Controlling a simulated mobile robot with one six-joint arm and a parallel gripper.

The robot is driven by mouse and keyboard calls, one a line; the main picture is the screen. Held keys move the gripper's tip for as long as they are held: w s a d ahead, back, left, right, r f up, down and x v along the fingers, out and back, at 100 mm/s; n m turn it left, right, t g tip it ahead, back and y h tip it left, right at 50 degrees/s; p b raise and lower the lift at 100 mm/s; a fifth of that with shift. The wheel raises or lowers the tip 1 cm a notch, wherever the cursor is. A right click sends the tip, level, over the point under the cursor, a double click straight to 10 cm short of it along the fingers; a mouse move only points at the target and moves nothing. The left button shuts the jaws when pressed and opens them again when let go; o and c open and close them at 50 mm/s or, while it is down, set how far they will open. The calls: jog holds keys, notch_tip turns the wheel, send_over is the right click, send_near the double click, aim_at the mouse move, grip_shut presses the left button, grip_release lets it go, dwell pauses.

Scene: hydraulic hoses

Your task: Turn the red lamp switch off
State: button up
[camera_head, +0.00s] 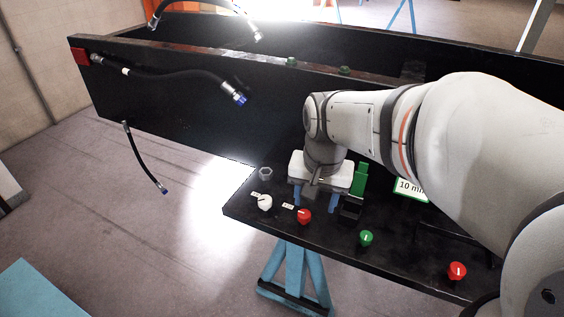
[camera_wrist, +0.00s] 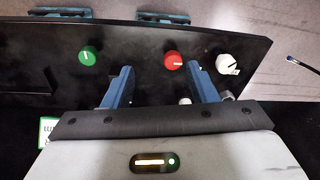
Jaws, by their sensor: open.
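A red knob (camera_head: 304,216) with a white pointer line sits near the front edge of the black panel, with a small label beside it. It also shows in the wrist view (camera_wrist: 173,60), just beyond my fingertips. A second red knob (camera_head: 457,270) is at the panel's right; I cannot read which one is the lamp switch. My gripper (camera_head: 315,204) points down over the panel, just behind the nearer red knob. Its two blue fingers are apart, with nothing held between them, as the wrist view (camera_wrist: 160,68) shows.
A white knob (camera_head: 265,202) is left of the red one, and a green knob (camera_head: 366,238) is to its right. A green block (camera_head: 360,178) and a dark block (camera_head: 350,208) stand beside my gripper. Black hoses (camera_head: 180,75) hang at the left.

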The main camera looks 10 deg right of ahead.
aim_at(305, 213)
jog(key=w+f+m, duration=0.1)
jog(key=w, duration=0.1)
jog(key=w+f+m+g, duration=0.1)
jog(key=w, duration=0.1)
jog(key=w+f+m, duration=0.1)
jog(key=w, duration=0.1)
jog(key=shift+w+m+g, duration=0.15)
jog(key=shift+m+g, duration=0.15)
jog(key=shift+m, duration=0.1)
jog(key=shift+w+f, duration=0.15)
jog(key=shift+f, duration=0.05)
notch_tip(305, 213, down, 7)
jog(key=shift+f, duration=0.2)
jog(key=shift+c, duration=0.4)
jog(key=c, duration=0.9)
